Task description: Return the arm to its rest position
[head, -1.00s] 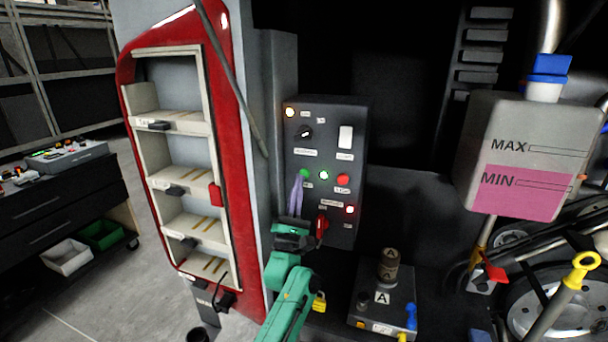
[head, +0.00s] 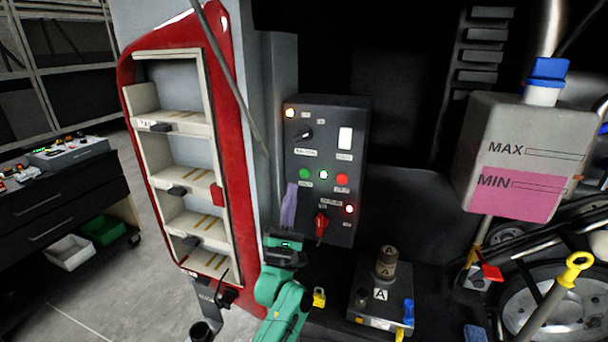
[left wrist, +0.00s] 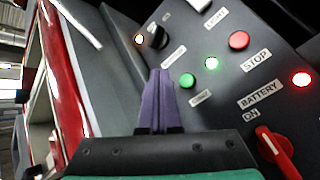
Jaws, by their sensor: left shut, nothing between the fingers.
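My left arm is green and comes in from the bottom of the head view. Its gripper (head: 289,206) has purple fingers, which are shut with nothing between them. They point up in front of the lower left of the dark control panel (head: 325,262). In the left wrist view the shut fingers (left wrist: 157,100) stand left of the green button (left wrist: 187,80). The red battery switch (head: 321,224) is to the right of the gripper, apart from it. The panel's red stop button (head: 342,180) and its lit lamps show clearly. My right gripper is not in view.
A red cabinet with pale shelves (head: 180,155) stands left of the arm. A dark box marked A (head: 380,320) sits to the right, below the panel. A tank with pink fluid (head: 520,195) hangs at the far right. Open floor lies at lower left.

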